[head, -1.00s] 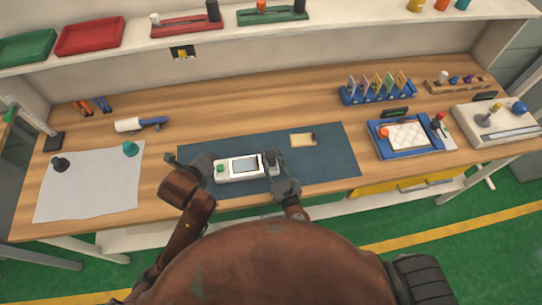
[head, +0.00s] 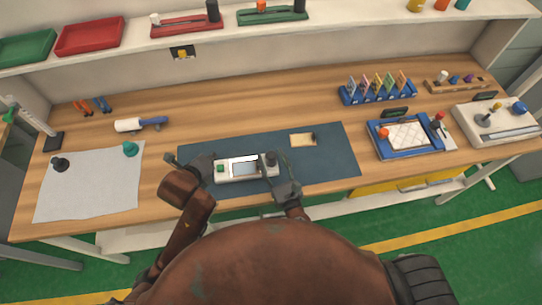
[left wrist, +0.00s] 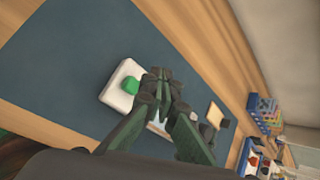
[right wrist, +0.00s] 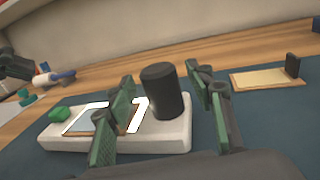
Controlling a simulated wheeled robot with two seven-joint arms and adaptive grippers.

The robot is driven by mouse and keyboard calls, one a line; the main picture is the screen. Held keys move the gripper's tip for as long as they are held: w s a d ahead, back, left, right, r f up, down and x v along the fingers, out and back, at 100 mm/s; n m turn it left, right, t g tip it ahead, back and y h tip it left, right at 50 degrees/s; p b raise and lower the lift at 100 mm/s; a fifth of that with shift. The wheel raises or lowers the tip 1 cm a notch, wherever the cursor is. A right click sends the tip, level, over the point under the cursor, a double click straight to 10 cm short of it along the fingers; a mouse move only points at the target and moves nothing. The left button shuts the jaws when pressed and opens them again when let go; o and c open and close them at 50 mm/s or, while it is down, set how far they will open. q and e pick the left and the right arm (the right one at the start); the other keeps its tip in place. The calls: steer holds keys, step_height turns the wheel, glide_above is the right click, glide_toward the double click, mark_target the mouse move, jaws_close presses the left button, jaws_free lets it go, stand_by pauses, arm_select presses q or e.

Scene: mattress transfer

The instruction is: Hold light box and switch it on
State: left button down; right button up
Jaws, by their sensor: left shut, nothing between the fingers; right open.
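The light box (head: 245,168) is a white box lying on the dark blue mat (head: 335,160). It has a green button (right wrist: 60,115) on its left end, a screen with a bright white part (right wrist: 90,118), and an upright black knob (right wrist: 163,92) on its right end. My left gripper (head: 207,163) is shut and empty at the box's left end; in the left wrist view its fingertips (left wrist: 155,78) are close beside the green button (left wrist: 130,85). Whether they touch the box is unclear. My right gripper (right wrist: 160,78) is open, its fingers on either side of the knob in view.
A small tan plate (head: 302,140) lies on the mat right of the box. A white cloth (head: 90,185) with two small knobbed pieces is at left. A blue tray (head: 410,138) stands to the right. The wood behind the mat is mostly clear.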

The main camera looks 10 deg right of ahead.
steer(key=s, duration=0.3)
steer(key=s+d, duration=0.1)
steer(key=s, duration=0.3)
steer(key=s+d, duration=0.1)
steer(key=s, duration=0.2)
steer(key=shift+s, duration=0.4)
arm_select(q)
steer(key=shift+d, duration=0.1)
